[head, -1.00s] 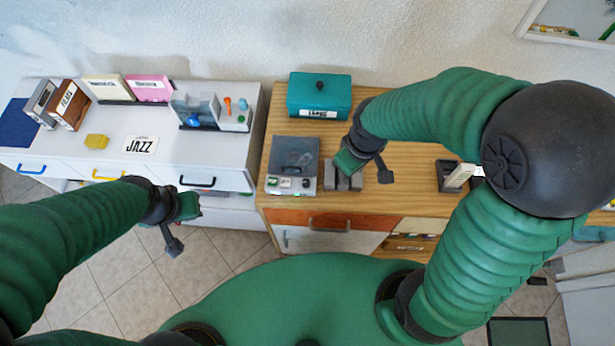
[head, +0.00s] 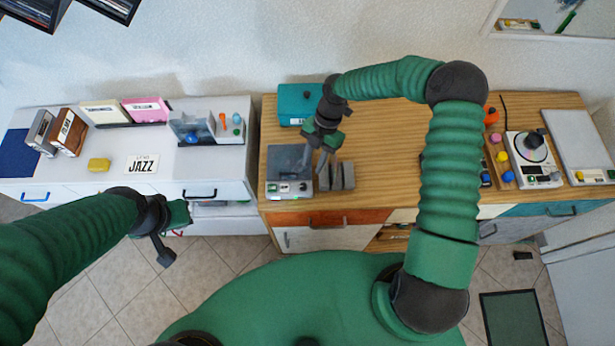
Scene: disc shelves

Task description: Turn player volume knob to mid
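A grey player-like box (head: 289,172) with a smoky lid and small controls on its front strip sits at the left end of the wooden counter. A white turntable (head: 533,158) with a black disc and small knobs stands at the right. I cannot tell which one the task calls the player, or how its volume knob is set. My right gripper (head: 320,143) is above the counter, just right of and above the grey box, with its fingers apart and nothing held.
Grey upright blocks (head: 337,176) stand right of the grey box. A teal box (head: 298,103) is behind it, partly hidden by my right arm. A grey slab (head: 580,145) lies at far right. The white cabinet (head: 60,165) holds cases and a JAZZ card (head: 141,165).

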